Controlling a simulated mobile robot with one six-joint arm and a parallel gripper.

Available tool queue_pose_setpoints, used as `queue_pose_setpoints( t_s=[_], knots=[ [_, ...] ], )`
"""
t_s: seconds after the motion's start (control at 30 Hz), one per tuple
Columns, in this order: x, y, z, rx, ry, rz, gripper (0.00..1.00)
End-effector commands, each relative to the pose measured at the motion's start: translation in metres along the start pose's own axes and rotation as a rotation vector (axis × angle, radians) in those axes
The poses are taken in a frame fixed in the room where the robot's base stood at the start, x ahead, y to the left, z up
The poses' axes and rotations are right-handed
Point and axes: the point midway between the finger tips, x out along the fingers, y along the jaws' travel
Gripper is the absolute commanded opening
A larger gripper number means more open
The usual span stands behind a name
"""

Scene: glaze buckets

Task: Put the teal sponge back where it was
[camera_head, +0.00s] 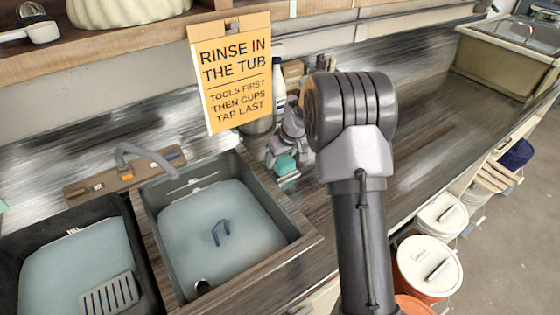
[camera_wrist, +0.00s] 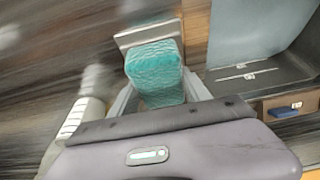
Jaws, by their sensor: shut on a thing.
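The teal sponge (camera_head: 285,164) is between the fingers of my gripper (camera_head: 281,152), over the counter just right of the right-hand basin. In the wrist view the sponge (camera_wrist: 154,66) fills the gap between the fingers of my gripper (camera_wrist: 160,93), which is shut on it. A small light metal tray or plate (camera_wrist: 146,32) shows just beyond the sponge; its edge (camera_head: 290,177) also shows below the sponge in the head view. I cannot tell whether the sponge touches it.
The right-hand basin (camera_head: 306,240) holds cloudy water and a blue handle-like thing (camera_head: 221,232). A tap (camera_head: 145,155) stands behind. A yellow sign (camera_head: 232,72) hangs above the counter. A white bottle (camera_head: 278,84) stands behind my gripper. The counter to the right (camera_head: 440,125) is clear.

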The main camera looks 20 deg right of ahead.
Motion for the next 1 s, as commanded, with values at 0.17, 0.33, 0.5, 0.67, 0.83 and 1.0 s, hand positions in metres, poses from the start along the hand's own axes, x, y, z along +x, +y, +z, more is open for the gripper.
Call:
queue_pose_setpoints(
  t_s=[0.17,0.33,0.5,0.67,0.83,1.0],
  knots=[
    [0.000,0.000,0.000,-0.001,0.001,0.001,0.23],
    [0.005,0.000,0.002,-0.001,0.001,0.001,0.23],
    [0.003,0.000,0.002,-0.001,0.001,0.001,0.77],
    [0.003,0.000,0.002,-0.001,0.001,0.001,0.77],
    [0.003,0.000,0.002,-0.001,0.001,0.001,0.77],
    [-0.018,0.001,-0.001,0.000,0.003,0.002,0.77]
  ],
)
